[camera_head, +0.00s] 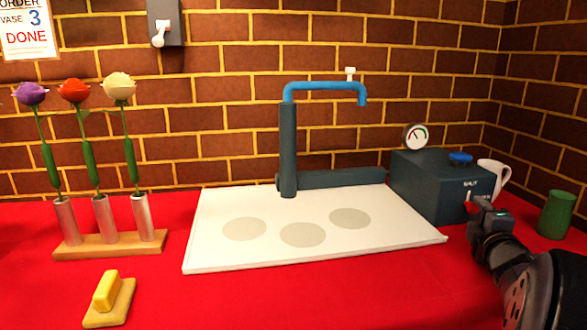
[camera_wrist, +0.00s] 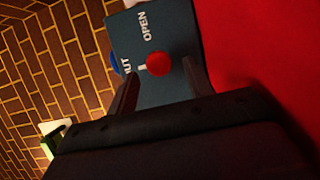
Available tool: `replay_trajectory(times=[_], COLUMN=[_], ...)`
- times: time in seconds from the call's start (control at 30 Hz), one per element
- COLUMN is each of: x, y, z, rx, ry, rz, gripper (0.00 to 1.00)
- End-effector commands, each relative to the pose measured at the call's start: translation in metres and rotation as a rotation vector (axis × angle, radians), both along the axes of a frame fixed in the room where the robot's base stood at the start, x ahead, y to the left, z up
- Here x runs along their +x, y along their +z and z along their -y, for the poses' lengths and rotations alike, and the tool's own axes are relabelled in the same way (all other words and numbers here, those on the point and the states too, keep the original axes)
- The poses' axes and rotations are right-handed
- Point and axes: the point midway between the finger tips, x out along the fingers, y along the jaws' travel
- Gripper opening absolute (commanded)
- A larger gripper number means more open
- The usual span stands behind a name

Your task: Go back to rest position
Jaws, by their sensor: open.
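My gripper (camera_head: 476,205) is at the right, in front of the dark blue box (camera_head: 432,190). In the wrist view my gripper (camera_wrist: 160,84) shows two dark fingers spread apart with nothing held. The red knob (camera_wrist: 158,64) of a small lever appears between the fingertips, on the box face (camera_wrist: 165,30) marked OPEN and, partly hidden, SHUT. The lever points to the SHUT side. I cannot tell how far the fingertips are from the knob. In the head view the gripper hides part of the box's front.
A white board (camera_head: 300,205) with grey discs lies mid-table under a blue tap (camera_head: 325,86). Three flowers stand in a wooden rack (camera_head: 110,245) at left. A yellow block (camera_head: 107,290) is in front. A white mug (camera_head: 492,178) and green cup (camera_head: 556,215) stand near my arm.

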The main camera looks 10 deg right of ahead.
Motion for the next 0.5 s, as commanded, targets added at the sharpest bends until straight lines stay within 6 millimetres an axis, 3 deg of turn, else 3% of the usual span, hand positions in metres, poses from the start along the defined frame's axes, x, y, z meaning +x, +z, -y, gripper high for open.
replay_trajectory(times=[0.2, 0.5], x=[0.023, 0.022], y=[-0.001, 0.001], z=[0.007, 0.007], rx=[0.001, 0.017], ry=[0.001, -0.001], rz=[0.0, -0.001], gripper=[0.49, 0.49])
